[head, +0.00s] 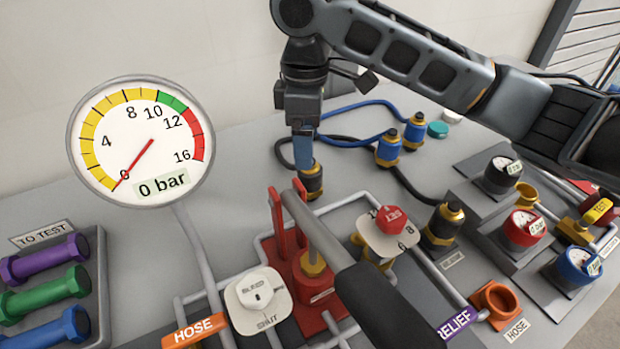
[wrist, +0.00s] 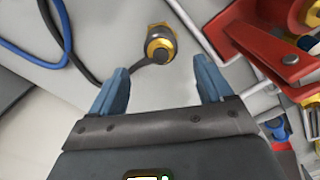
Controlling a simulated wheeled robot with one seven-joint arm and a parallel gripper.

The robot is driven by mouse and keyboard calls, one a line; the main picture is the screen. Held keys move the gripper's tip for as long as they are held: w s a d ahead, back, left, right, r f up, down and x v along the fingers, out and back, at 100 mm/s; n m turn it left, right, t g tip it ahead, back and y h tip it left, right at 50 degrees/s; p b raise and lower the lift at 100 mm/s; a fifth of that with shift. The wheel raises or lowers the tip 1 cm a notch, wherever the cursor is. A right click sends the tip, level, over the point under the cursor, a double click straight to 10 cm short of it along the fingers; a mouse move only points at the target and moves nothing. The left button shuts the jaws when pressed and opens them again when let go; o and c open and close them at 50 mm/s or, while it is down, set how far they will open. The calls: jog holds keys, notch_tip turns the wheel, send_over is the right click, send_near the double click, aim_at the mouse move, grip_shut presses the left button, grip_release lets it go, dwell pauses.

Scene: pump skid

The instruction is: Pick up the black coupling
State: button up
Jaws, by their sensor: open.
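A black coupling with a gold band (head: 313,181) stands on the bench behind the red pump. In the wrist view the coupling (wrist: 158,46) lies beyond the fingertips, roughly centred in the gap, with a black hose running from it. My gripper (head: 304,163) has blue fingers that point down, just above or behind this coupling; the exact gap cannot be told. In the wrist view my gripper (wrist: 160,75) is open with nothing between its fingers. A second black coupling with a gold band (head: 442,226) stands farther right, by the valve marked SET.
The red pump (head: 310,275) with its long lever (head: 330,240) stands close in front. Two blue couplings (head: 389,148) and hoses are to the right. A gauge (head: 140,142) reads 0 bar at left. A tray (head: 98,270) holds coloured dumbbell-shaped pieces.

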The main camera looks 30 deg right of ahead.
aim_at(310, 178)
jog(key=f, duration=0.7)
jog(key=shift+s+d+f+p, duration=0.15)
jog(key=shift+s+d+p, duration=0.1)
jog(key=shift+p, duration=0.1)
jog(key=shift+a, duration=0.1)
jog(key=shift+c, duration=0.4)
jog(key=c, duration=1.2)
